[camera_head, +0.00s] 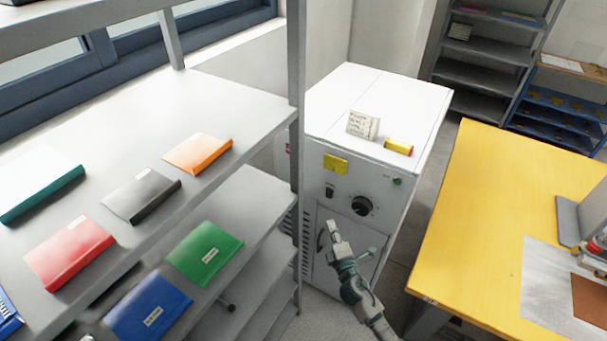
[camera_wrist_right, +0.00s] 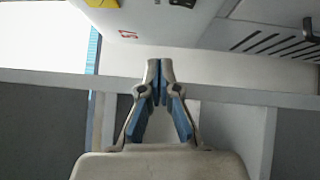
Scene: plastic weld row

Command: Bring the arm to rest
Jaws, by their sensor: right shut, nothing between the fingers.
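My right gripper (camera_head: 331,228) is in front of the white cabinet (camera_head: 415,105), near its door and below the black knob. In the right wrist view my right gripper (camera_wrist_right: 156,62) has its fingertips together with nothing between them. Its arm comes up from the lower right in the head view. I cannot tell from the head view whether the fingers touch the cabinet door. My left gripper is not in view.
Right is a yellow table (camera_head: 480,220).

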